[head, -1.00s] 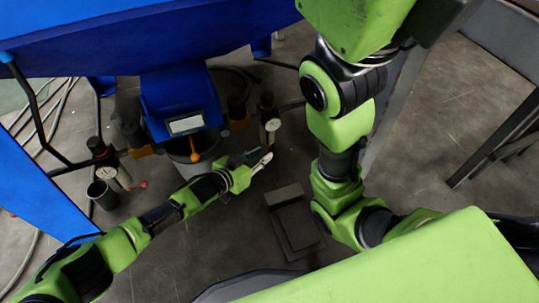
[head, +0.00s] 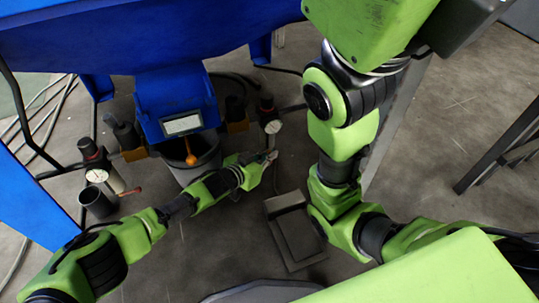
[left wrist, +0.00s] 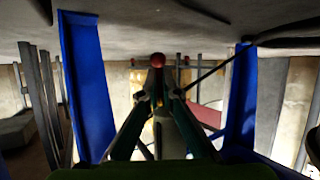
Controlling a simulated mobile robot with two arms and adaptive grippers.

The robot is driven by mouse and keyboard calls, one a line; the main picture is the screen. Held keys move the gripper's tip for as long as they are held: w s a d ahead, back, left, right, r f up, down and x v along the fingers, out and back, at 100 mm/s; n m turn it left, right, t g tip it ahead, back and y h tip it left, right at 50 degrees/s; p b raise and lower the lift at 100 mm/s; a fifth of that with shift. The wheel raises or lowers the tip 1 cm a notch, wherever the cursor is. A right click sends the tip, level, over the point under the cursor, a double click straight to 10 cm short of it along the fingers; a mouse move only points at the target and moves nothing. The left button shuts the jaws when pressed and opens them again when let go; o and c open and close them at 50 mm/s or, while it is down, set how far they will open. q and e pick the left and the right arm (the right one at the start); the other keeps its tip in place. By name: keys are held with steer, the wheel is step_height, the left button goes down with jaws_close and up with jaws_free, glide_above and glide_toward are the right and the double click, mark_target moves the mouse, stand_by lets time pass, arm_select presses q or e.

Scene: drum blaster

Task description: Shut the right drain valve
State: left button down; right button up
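The right drain valve shows as a red ball knob (left wrist: 157,60) in the left wrist view, just beyond and between the fingertips of my left gripper (left wrist: 160,94). The fingers converge towards the knob; I cannot tell whether they touch it or how wide they stand. In the head view my left gripper (head: 270,157) is just below the right pressure gauge (head: 273,127), and its tips largely hide the valve handle. A reddish spot shows at the tips. My right arm (head: 340,150) stands to the right of this; its gripper is out of view.
The blue machine (head: 150,40) hangs over the work area. A grey bucket (head: 195,165) stands under its chute, close to my left forearm. The left gauge (head: 97,176) with its red-tipped handle (head: 130,191) is further left. A dark pedal-like block (head: 295,230) lies on the floor.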

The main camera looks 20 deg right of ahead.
arm_select(q)
steer(key=shift+f+b, duration=0.25)
steer(key=shift+b, duration=0.3)
steer(key=h+b, duration=0.1)
steer(key=b, duration=0.2)
steer(key=n+t+h+b, duration=0.1)
steer(key=b, duration=0.2)
steer(key=shift+d+f+n+h, duration=0.2)
steer(key=shift+d+n+h, duration=0.1)
steer(key=shift+h, duration=0.1)
steer(key=shift+d+r+n+t+h+b, duration=0.1)
steer(key=shift+r+n+t+h+b, duration=0.2)
steer(key=shift+r+h+b, duration=0.15)
steer(key=shift+d+r+n+t+h, duration=0.1)
steer(key=shift+n+t+h, duration=0.25)
steer(key=shift+h, duration=0.3)
steer(key=c, duration=2.2)
jaws_free()
steer(key=shift+d, duration=0.1)
steer(key=shift+c, duration=0.2)
steer(key=shift+n, duration=0.25)
